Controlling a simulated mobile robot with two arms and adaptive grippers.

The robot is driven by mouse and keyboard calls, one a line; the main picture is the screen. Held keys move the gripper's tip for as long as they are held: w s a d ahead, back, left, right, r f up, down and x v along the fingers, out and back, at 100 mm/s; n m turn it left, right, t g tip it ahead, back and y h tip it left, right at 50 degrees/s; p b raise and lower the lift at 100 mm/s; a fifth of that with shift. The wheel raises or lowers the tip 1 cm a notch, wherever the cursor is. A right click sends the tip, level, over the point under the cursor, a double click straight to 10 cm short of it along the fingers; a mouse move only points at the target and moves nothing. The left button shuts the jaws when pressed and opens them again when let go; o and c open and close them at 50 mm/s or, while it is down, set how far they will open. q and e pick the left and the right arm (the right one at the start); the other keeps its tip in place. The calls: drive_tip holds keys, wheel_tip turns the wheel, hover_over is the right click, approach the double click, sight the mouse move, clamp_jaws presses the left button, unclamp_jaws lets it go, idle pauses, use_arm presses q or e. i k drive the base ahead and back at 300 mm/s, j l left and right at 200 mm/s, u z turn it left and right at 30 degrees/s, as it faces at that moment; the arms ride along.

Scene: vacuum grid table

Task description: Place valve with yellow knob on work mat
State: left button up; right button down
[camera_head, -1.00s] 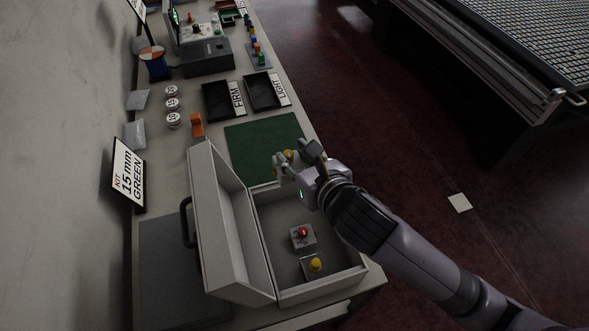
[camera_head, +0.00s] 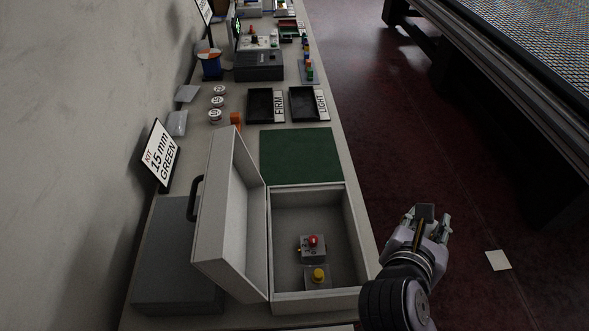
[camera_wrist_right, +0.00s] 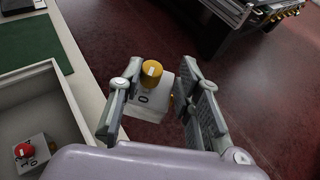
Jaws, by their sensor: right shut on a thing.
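My right gripper (camera_head: 428,222) is shut on a valve with a yellow knob and holds it in the air, to the right of the table's edge, over the floor. In the right wrist view the grey-white valve body and yellow knob (camera_wrist_right: 151,72) sit between the two fingers (camera_wrist_right: 152,105). The green work mat (camera_head: 301,156) lies bare on the table beyond the open case; it also shows in the right wrist view (camera_wrist_right: 27,45). A second valve with a yellow knob (camera_head: 318,276) stands in the case. My left gripper is not in view.
The open light-grey case (camera_head: 355,215) also holds a valve with a red knob (camera_head: 312,243); its lid (camera_head: 232,215) leans left. Beyond the mat are black FIRM (camera_head: 262,105) and LIGHT (camera_head: 305,102) trays. A kit sign (camera_head: 162,152) stands at left.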

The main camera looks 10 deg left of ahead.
sight(299, 160)
drive_tip(key=l+u, duration=0.25)
drive_tip(key=l, duration=0.15)
drive_tip(key=k+l+u, duration=0.25)
drive_tip(key=l+u, duration=0.25)
drive_tip(key=l, duration=0.2)
drive_tip(key=k+l+u, duration=0.35)
drive_tip(key=l+u, duration=0.15)
drive_tip(key=l, duration=0.15)
drive_tip(key=i+l+u, duration=0.2)
drive_tip(key=l+u, duration=0.15)
drive_tip(key=i+l+u, duration=0.1)
drive_tip(key=l+u, duration=0.3)
drive_tip(key=l, duration=0.15)
drive_tip(key=i+l+u, duration=0.1)
drive_tip(key=l+u, duration=0.25)
drive_tip(key=l, duration=0.15)
